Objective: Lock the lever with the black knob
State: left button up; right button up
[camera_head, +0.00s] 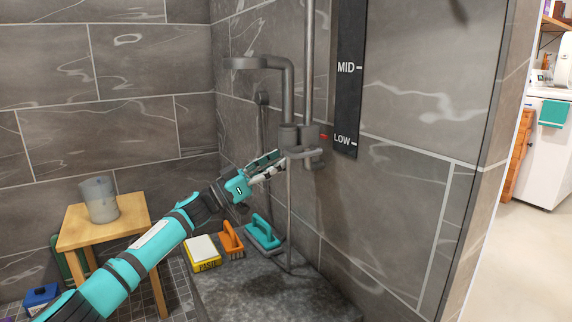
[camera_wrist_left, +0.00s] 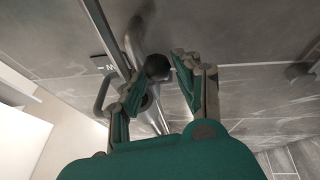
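A grey shower slider (camera_head: 290,136) sits on a vertical wall rail (camera_head: 308,60), level with the LOW mark. A grey lever-like piece (camera_head: 302,153) sticks out below it. In the left wrist view a round black knob (camera_wrist_left: 157,67) shows between my two fingers, beyond their tips. The knob cannot be made out clearly in the head view. My left gripper (camera_head: 279,163) is open, with its fingers beside the slider's lower part. Whether a finger touches the lever cannot be told. My right gripper is not in view.
A black scale panel (camera_head: 347,80) is on the wall right of the rail. The shower head (camera_head: 243,63) hangs above my gripper. A wooden stool (camera_head: 135,221) bears a grey cup (camera_head: 99,199).

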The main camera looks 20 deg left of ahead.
pick_arm(q)
jog(key=shift+x, duration=1.55)
grip_shut()
